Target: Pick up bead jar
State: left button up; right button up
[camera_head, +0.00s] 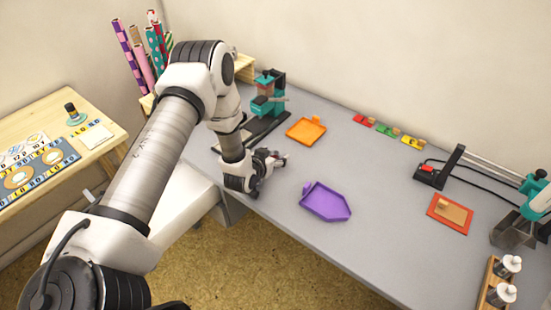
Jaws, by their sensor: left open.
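I cannot tell for sure which thing is the bead jar. A wooden rack (486,284) at the lower right holds small jar-like pieces (509,264) with pale metallic tops. A small jar (72,110) with a dark top stands on the wooden table at the left. My left gripper (282,160) is open, low over the grey table, just above and left of the purple tray (325,202). A small pinkish patch shows by its fingers, too small to identify. My right gripper is not in view.
An orange tray (306,130) and a teal press (268,92) stand behind my left gripper. Red (364,120), green (387,130) and yellow (412,142) pads lie along the back. A black-and-red device (432,174) and an orange-red pad (450,214) are right. Mid-table is clear.

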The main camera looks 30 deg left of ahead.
pick_arm(q)
jog(key=shift+s+r, duration=0.15)
jog(key=shift+s, duration=0.05)
jog(key=c, duration=1)
jog(key=shift+c, duration=1.2)
